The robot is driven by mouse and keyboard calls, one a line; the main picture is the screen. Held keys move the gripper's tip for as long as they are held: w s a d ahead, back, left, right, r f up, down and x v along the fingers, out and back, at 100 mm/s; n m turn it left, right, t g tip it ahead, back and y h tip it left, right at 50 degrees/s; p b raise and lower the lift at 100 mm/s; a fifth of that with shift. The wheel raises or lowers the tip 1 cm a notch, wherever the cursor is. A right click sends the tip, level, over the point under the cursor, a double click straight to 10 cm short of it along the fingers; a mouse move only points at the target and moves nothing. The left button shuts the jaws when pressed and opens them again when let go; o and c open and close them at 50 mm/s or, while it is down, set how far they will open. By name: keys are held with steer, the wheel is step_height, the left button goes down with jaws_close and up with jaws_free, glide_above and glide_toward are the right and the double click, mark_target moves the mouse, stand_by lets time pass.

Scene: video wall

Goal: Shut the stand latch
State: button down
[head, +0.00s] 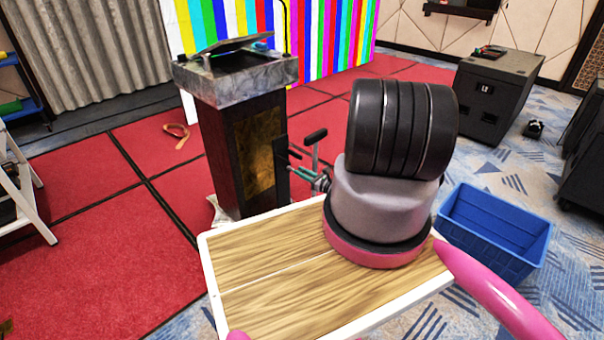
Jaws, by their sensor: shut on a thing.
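The stand (238,150) is a dark lectern with a grey stone-like top, upright beyond my tray. The stand latch (316,136) is on its right side, with a black grip on a thin metal lever that stands up and out. A dark vertical plate lies along the stand's edge beside it. My gripper (312,177) shows only in part, as small greenish and grey parts low at the latch, just left of my large arm link. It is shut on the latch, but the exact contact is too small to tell. My arm hides the rest.
A blue crate (495,232) stands on the patterned carpet at the right. A black case (497,100) is behind it. A white step ladder (25,185) is at the left edge. A tan loop (177,135) lies on the red floor, which is mostly clear left of the stand.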

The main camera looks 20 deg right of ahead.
steer(key=shift+w+d+n+g+y, duration=0.2)
steer(key=shift+d+n+g+y, duration=0.55)
steer(key=shift+y, duration=0.35)
steer(key=shift+a, duration=0.1)
steer(key=c, duration=0.8)
jaws_free()
steer(key=shift+o, duration=0.2)
steer(key=v, duration=1)
steer(key=shift+s, duration=0.4)
